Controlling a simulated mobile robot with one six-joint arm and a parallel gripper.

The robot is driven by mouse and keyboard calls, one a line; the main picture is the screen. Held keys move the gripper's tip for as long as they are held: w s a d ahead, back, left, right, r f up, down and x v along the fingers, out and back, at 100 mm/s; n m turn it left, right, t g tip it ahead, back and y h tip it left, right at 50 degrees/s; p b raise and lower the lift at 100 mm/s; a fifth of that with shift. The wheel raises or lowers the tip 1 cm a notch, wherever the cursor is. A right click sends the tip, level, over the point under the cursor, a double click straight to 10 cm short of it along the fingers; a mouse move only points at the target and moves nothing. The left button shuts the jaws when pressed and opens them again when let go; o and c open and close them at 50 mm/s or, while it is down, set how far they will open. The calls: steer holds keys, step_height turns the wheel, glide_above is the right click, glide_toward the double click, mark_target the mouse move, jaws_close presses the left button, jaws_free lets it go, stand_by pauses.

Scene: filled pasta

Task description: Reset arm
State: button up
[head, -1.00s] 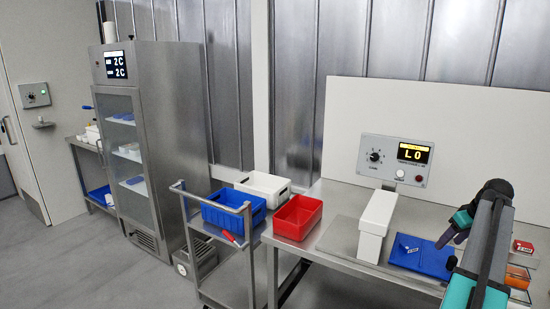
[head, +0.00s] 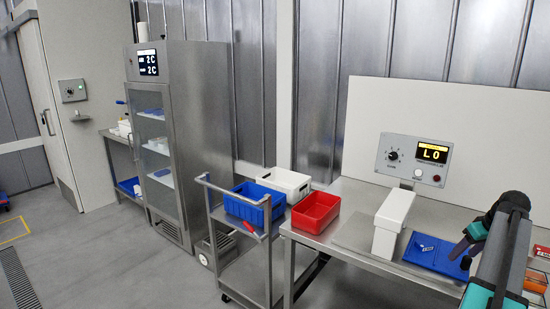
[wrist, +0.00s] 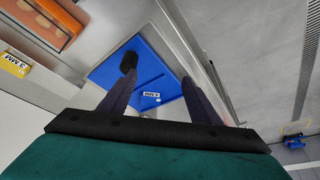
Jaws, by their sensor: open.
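My arm reaches in from the lower right of the head view, and my gripper (head: 464,248) hangs over the steel table near a flat blue tray (head: 420,249). In the wrist view my gripper (wrist: 158,75) has its two dark fingers spread apart with nothing held between them. The blue tray (wrist: 108,72) shows beyond the fingers, with a small white label (wrist: 151,94) on it. A dark block-like shape stands by the left fingertip; I cannot tell what it is.
A white lidded box (head: 392,222), a red bin (head: 316,213) and a control panel (head: 414,160) are at the table. A cart with a blue bin (head: 254,205) stands left of it, before a steel fridge (head: 205,130). Open floor (head: 110,260) lies at left.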

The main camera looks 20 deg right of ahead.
steer(key=w+a+f+g, duration=0.1)
steer(key=w+a+f, duration=0.4)
steer(key=a, duration=0.4)
steer(key=w+a+f+y, duration=0.1)
steer(key=w+a+f, duration=0.4)
steer(key=a, duration=0.3)
steer(key=w+a+f+g, duration=0.1)
steer(key=w+a+f, duration=0.4)
steer(key=a, duration=0.4)
steer(key=s+a+f+g, duration=0.1)
steer(key=a+f, duration=0.4)
steer(key=a, duration=0.5)
steer(key=a+f+n, duration=0.1)
steer(key=a+f, duration=0.3)
steer(key=a, duration=0.6)
steer(key=s+a+f+g, duration=0.1)
steer(key=a+f, duration=0.4)
steer(key=a, duration=0.4)
steer(key=s+a+f, duration=0.4)
steer(key=s+a, duration=0.1)
steer(key=a, duration=0.5)
steer(key=s+f+g, duration=0.3)
steer(key=s+f, duration=0.6)
steer(key=s, duration=0.4)
steer(key=s+f+n+g, duration=0.1)
steer(key=s+f+g, duration=0.2)
steer(key=s+f, duration=0.6)
steer(key=s, duration=0.4)
steer(key=shift+f+h, duration=0.3)
